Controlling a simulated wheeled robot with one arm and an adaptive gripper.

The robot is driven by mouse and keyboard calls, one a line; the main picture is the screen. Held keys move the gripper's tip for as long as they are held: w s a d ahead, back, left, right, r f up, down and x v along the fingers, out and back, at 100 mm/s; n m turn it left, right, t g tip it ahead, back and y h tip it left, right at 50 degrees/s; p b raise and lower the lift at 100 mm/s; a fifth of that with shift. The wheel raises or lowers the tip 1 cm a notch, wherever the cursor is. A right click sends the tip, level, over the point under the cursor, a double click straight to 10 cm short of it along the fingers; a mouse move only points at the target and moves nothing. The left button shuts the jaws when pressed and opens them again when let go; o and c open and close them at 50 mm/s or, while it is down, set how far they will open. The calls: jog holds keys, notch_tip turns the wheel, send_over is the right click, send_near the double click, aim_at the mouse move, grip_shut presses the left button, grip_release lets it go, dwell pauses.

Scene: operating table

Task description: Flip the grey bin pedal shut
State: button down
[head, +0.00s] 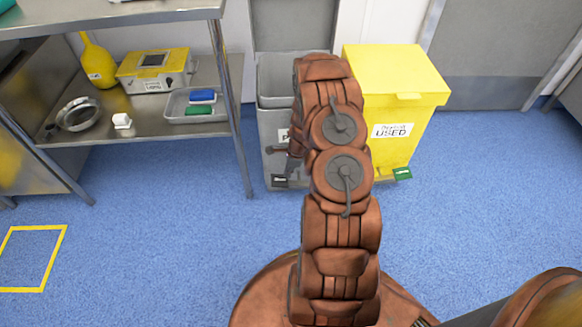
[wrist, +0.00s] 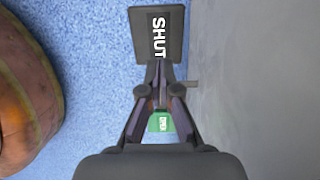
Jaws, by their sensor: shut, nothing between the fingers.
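The grey bin (head: 270,128) stands against the back wall, its top uncovered and its inside showing. A dark pedal plate marked SHUT (head: 279,181) is at its foot, and it also shows in the wrist view (wrist: 147,36). A green plate marked OPEN (wrist: 160,123) shows between my finger links. My gripper (wrist: 158,78) is shut and empty, with its tips at the near edge of the SHUT plate. I cannot tell whether they touch it. In the head view, my arm hides much of the bin's front and pedal area.
A yellow bin (head: 400,85) with a closed lid stands right beside the grey bin, with a green pedal plate (head: 402,174) at its foot. A steel shelf unit (head: 222,85) stands to the left. Blue floor (head: 150,235) in front is clear. A grey surface (wrist: 250,90) runs close along my gripper's right side.

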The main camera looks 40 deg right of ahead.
jog(key=shift+b+x, duration=0.3)
jog(key=shift+x, duration=0.95)
jog(key=shift+s+a+p, duration=0.1)
jog(key=shift+p, duration=0.2)
